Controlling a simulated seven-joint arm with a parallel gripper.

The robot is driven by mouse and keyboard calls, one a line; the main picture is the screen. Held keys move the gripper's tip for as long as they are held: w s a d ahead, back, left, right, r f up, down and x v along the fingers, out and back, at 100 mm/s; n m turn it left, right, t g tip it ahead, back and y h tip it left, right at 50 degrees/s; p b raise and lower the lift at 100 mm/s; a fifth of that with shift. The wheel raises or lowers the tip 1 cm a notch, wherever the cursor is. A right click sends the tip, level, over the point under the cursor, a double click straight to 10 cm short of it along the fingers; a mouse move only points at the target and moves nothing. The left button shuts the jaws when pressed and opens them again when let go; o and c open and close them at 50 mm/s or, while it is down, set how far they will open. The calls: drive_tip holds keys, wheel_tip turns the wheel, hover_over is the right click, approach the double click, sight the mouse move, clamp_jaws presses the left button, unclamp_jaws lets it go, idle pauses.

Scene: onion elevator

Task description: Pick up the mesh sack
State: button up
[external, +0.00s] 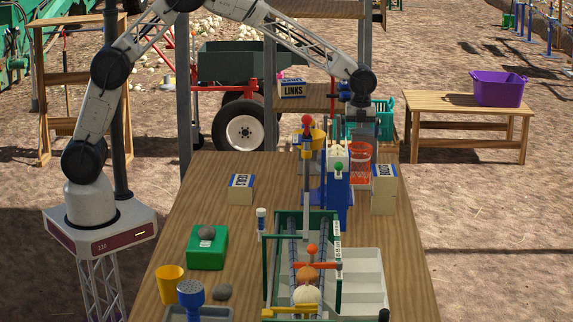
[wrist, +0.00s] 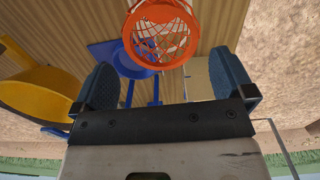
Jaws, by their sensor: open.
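The mesh sack (external: 360,168) is an orange netted bag with a round orange rim. It stands at the far right of the wooden table, just right of a blue stand. In the wrist view the mesh sack (wrist: 160,42) shows at the top centre, its rim facing the camera. My gripper (external: 362,132) hangs above the sack at the table's far end. In the wrist view my gripper (wrist: 163,80) is open, its two blue-grey pads wide apart with nothing between them. The sack lies beyond the pads, and I see no contact.
A blue stand (external: 338,185) and a box marked BOLTS (external: 383,190) flank the sack closely. A yellow funnel-like thing (wrist: 40,85) is left of my gripper. A green-framed conveyor (external: 275,260) fills the near table. A purple basket (external: 498,90) stands on a bench (external: 430,102).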

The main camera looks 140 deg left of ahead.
sight(359, 153)
idle(0.3)
drive_tip(key=shift+f, duration=1.3)
drive_tip(key=shift+a+f, duration=0.1)
drive_tip(key=shift+f, duration=2.5)
drive_tip(key=c, duration=0.7)
drive_tip(key=shift+r, duration=0.15)
